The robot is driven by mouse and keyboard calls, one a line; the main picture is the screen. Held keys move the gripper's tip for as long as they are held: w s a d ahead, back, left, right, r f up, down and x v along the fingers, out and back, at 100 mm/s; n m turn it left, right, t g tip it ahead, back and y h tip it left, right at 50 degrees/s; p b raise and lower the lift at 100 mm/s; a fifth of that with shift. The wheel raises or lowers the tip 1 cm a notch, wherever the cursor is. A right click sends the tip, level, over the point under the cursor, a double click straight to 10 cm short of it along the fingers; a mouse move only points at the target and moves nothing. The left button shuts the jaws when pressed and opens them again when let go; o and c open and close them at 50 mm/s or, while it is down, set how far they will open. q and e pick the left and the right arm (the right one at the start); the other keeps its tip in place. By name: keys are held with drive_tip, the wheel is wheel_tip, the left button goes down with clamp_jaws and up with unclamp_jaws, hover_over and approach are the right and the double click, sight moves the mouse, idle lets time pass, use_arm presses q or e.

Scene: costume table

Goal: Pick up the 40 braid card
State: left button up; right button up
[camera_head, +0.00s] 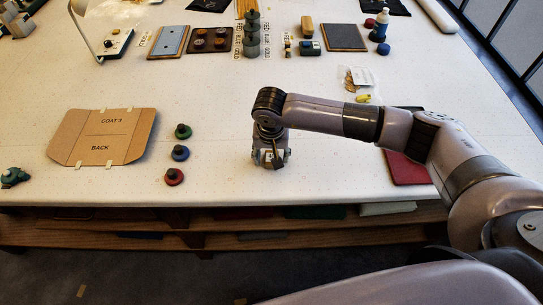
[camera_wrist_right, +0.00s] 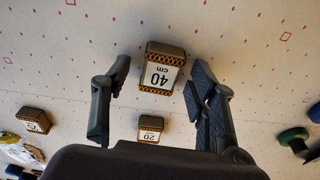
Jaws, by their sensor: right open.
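The 40 braid card (camera_wrist_right: 164,72) is a small block with a white "40 cm" label and patterned yellow-black braid at its ends. It lies on the white table in the right wrist view. My right gripper (camera_wrist_right: 160,68) is open, with its fingers on either side of the card and apart from it. In the head view my right gripper (camera_head: 271,158) points down over the table's front part and hides the card. My left gripper is not in view.
A similar 20 card (camera_wrist_right: 150,129) and another card (camera_wrist_right: 34,121) lie nearby. Green, blue and red knobbed weights (camera_head: 182,131) and a brown coat pattern (camera_head: 102,136) are to the left. A red board (camera_head: 405,169) lies under my right arm.

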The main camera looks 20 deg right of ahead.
drive_tip(key=shift+c, duration=0.5)
drive_tip(key=c, duration=0.9)
drive_tip(key=shift+c, duration=0.2)
